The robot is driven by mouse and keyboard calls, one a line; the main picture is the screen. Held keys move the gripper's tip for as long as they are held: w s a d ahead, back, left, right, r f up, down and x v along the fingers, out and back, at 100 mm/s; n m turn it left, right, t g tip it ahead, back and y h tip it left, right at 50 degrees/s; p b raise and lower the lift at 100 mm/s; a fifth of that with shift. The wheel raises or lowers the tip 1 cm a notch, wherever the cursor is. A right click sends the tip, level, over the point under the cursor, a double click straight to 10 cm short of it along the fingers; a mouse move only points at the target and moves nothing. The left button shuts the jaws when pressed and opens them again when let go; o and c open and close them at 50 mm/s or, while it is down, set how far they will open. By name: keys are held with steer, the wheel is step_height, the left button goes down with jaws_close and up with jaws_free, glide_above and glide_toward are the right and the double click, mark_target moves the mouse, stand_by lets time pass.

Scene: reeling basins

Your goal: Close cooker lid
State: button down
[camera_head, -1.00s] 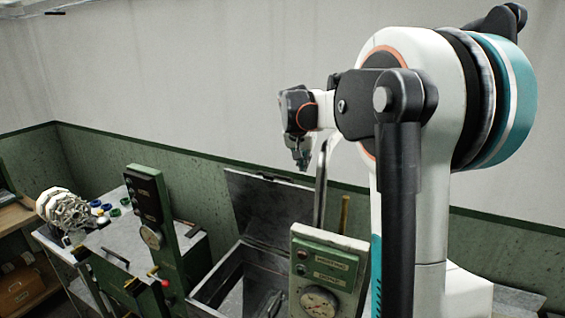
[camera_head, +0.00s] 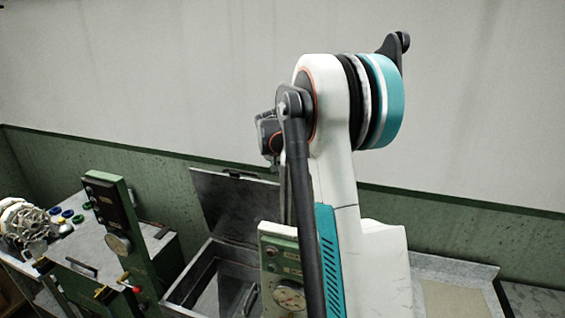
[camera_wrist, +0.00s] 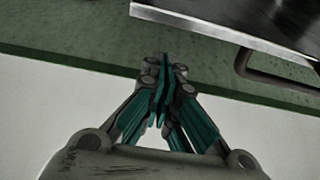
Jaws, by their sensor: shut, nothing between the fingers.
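The cooker is an open grey metal basin (camera_head: 190,287) in the head view, low and left of my arm. Its dark metal lid (camera_head: 226,204) stands raised at the back, near the green wall band. In the wrist view a metal panel edge with a dark handle (camera_wrist: 272,76) shows at the upper right; it looks like the lid. My gripper (camera_wrist: 164,68) has its teal fingers together and empty, apart from that panel in the picture. In the head view the fingers are hidden behind my arm.
A green control post (camera_head: 110,215) with a dial stands left of the basin. Another green control box (camera_head: 284,262) stands at its front right, close to my arm. A bench with coloured rings (camera_head: 68,214) and a wire bundle is at far left. A pale tray (camera_head: 455,300) is at right.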

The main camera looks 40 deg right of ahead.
steer(key=shift+s+a+f, duration=0.1)
steer(key=shift+s+a, duration=0.3)
steer(key=shift+a, duration=0.2)
steer(key=shift+s+a, duration=0.35)
steer(key=shift+a, duration=0.25)
steer(key=shift+a, duration=0.1)
